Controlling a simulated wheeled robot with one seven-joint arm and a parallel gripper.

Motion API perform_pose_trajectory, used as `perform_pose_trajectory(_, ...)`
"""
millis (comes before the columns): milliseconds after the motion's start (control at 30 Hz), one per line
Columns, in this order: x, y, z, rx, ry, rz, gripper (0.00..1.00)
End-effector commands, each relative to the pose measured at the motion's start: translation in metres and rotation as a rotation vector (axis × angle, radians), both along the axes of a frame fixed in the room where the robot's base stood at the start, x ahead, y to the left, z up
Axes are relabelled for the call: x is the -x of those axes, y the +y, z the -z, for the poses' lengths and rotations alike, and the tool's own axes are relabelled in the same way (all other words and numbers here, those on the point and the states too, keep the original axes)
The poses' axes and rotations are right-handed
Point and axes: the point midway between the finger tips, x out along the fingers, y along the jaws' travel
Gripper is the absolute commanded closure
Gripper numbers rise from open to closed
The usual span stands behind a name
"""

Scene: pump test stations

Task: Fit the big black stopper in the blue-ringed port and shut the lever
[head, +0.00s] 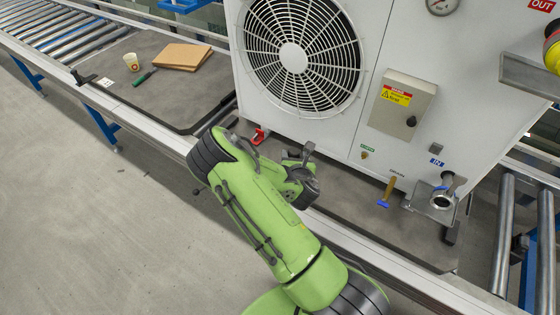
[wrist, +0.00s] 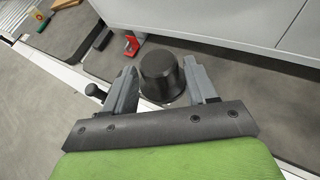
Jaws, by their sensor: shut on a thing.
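The big black stopper (wrist: 162,76) sits between the fingers of my gripper (wrist: 160,88) in the wrist view, with its broad rounded end facing the camera. My gripper (head: 297,160) is shut on it, in front of the white unit in the head view. The stopper is hard to make out there. The blue-ringed port (head: 442,201) is a metal opening under the IN label, right of my gripper and well apart from it.
The white unit with a large fan (head: 293,57) stands close behind my gripper. A red clamp (head: 259,136) is at its base.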

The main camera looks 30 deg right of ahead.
Motion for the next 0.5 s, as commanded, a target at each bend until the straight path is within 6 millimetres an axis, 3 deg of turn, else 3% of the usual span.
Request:
perform_pose_trajectory(267, 0.035, -0.079, -0.002, -0.230, 0.023, 0.471, 0.65)
perform_pose_trajectory(367, 0.062, -0.114, -0.003, -0.375, -0.004, 0.724, 0.65)
perform_pose_trajectory(500, 0.113, -0.159, -0.005, -0.615, -0.124, 1.119, 0.65)
